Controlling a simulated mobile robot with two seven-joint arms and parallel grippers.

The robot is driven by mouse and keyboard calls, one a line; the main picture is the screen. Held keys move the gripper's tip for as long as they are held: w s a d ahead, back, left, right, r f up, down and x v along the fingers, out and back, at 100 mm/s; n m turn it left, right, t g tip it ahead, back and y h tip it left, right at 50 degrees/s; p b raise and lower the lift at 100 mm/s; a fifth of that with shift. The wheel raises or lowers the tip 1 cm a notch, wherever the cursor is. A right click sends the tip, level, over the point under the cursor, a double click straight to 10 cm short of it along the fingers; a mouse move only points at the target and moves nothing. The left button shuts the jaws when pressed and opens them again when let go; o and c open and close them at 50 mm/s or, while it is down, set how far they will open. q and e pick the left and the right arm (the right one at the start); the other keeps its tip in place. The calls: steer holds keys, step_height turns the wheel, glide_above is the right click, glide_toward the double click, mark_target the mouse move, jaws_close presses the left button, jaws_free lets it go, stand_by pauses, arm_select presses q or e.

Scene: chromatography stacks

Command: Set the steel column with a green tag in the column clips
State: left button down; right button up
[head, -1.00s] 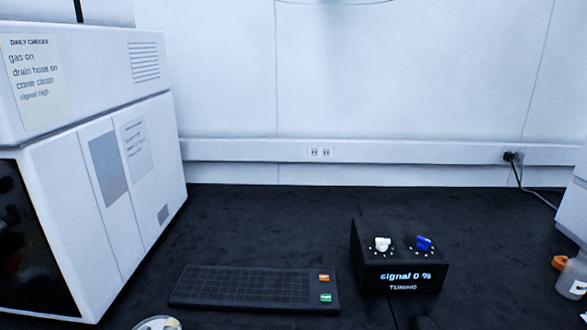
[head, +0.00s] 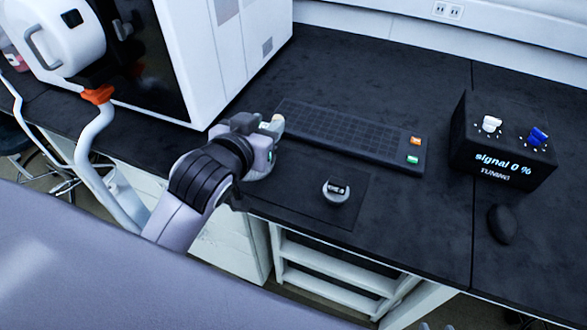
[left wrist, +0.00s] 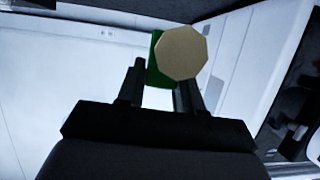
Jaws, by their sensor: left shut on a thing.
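My left gripper (head: 262,132) is over the bench beside the left end of the black keypad. It is shut on the steel column with a green tag (left wrist: 181,53), seen close up in the left wrist view. The column shows there end-on as a pale tan eight-sided face, with part of the green tag (left wrist: 154,58) to its left. In the head view only a small pale end of the column (head: 277,121) shows at the fingers; its length is hidden. I cannot make out the column clips in either view.
A black keypad (head: 345,135) with orange and green keys lies behind a dark mat (head: 300,195) bearing a small round grey item (head: 337,192). A black tuning box (head: 503,140) reading "signal 0 %" and a black mouse (head: 502,224) are at right. A large white instrument (head: 215,45) stands at left.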

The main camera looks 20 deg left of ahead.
arm_select(q)
step_height(320, 180, up, 4)
steer(key=b, duration=0.1)
glide_above(289, 176)
steer(key=shift+h, duration=0.3)
step_height(289, 176, down, 15)
steer(key=b, duration=0.3)
steer(key=shift+d+f, duration=0.1)
steer(key=shift+f, duration=0.1)
steer(key=shift+f+b, duration=0.5)
steer(key=shift+f, duration=1.4)
steer(key=shift+f, duration=0.15)
steer(key=c, duration=0.7)
jaws_free()
steer(key=shift+c, duration=0.2)
